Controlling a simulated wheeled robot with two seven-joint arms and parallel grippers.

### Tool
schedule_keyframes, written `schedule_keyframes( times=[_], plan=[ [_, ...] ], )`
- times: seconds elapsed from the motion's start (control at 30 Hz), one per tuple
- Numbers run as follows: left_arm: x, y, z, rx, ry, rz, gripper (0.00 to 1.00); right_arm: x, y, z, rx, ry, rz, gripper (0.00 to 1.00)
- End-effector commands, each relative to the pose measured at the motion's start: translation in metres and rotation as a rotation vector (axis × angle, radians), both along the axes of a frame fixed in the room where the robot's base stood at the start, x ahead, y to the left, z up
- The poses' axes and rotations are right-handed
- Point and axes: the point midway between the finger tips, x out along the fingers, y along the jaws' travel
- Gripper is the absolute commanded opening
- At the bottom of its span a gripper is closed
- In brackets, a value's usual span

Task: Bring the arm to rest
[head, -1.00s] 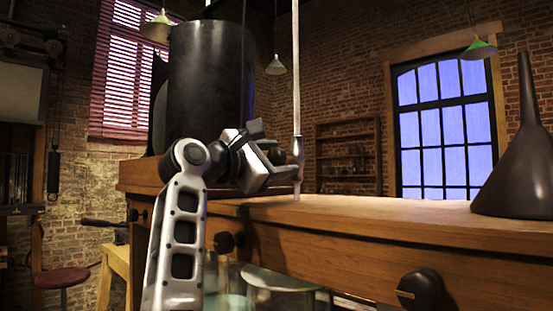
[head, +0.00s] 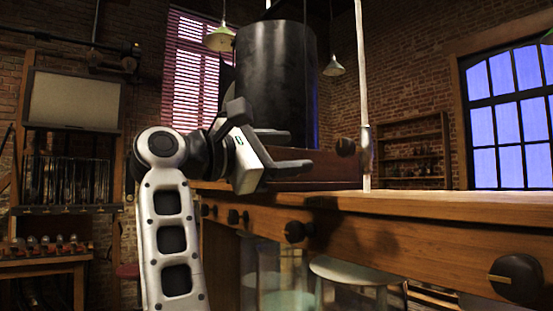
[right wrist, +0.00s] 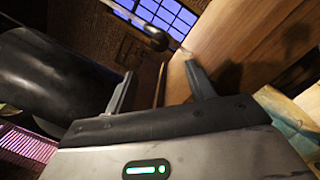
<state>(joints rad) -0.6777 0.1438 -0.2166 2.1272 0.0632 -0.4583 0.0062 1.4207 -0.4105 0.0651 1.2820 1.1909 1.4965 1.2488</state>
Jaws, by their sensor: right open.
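My right gripper (head: 298,150) is raised at the left end of the wooden workbench (head: 430,215), in front of the large black cylinder (head: 275,75). It is open, its two fingers pointing right. In the right wrist view the gripper (right wrist: 158,76) shows its fingers apart with nothing held between them. Whether the fingers touch the bench or cylinder is hard to tell, but a gap seems to show. My left gripper is not in view.
A thin upright rod (head: 362,90) stands on the bench right of the gripper. Knobs (head: 300,231) stick out of the bench front. Glass jars (head: 285,285) stand below. A rack (head: 75,180) stands at the far left, with open room before it.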

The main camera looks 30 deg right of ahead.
Motion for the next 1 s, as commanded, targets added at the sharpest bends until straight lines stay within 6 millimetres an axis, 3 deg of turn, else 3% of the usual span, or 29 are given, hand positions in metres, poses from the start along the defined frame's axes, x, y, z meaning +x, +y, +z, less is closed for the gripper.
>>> schedule_keyframes(
  times=[0.2,0.77,0.87,1.0],
  plan=[
    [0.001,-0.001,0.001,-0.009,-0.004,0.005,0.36,-0.001,0.017,-0.002,0.001,0.0,0.001,0.55],
    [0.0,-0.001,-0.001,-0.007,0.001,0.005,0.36,-0.001,0.017,-0.003,-0.005,0.006,-0.002,0.55],
    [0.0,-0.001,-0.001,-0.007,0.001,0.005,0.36,0.005,0.012,-0.013,-0.057,0.061,-0.025,0.55],
    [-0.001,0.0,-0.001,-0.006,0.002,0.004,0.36,0.023,0.0,-0.045,-0.257,0.271,-0.103,0.55]
  ],
)
